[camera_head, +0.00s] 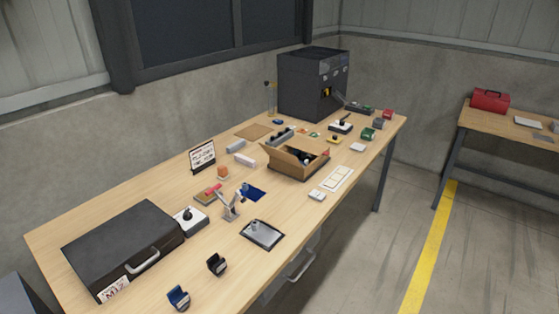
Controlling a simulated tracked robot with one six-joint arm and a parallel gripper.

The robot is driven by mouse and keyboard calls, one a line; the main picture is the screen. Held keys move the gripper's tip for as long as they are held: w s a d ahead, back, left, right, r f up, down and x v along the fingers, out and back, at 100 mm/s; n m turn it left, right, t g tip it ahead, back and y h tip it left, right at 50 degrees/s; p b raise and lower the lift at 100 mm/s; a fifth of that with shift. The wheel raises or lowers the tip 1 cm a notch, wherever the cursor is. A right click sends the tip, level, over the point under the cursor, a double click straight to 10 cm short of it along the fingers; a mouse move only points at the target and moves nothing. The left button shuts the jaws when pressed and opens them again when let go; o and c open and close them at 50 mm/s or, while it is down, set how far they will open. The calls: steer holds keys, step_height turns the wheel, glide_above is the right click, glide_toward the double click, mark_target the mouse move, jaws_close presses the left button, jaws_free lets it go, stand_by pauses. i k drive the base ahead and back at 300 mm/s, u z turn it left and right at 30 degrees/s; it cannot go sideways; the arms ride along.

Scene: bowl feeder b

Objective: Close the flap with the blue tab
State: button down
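An open brown cardboard box (291,168) stands on the workbench, with its flaps spread outward and some dark items inside. A blue tab on one of its flaps cannot be made out at this size. I cannot tell whether either belongs to a flap. My gripper is not in view.
The wooden workbench (120,225) bears a black case (115,240), a tray (262,234), a blue holder (179,297), a black holder (217,264) and a dark machine (305,85). Several small parts lie around the box. A red toolbox (490,99) stands on another table. Floor beside the yellow line (432,245) is clear.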

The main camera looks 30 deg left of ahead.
mark_target(289, 158)
steer(key=u, duration=1.45)
steer(key=i, duration=1)
steer(key=k, duration=0.5)
steer(key=u, duration=0.45)
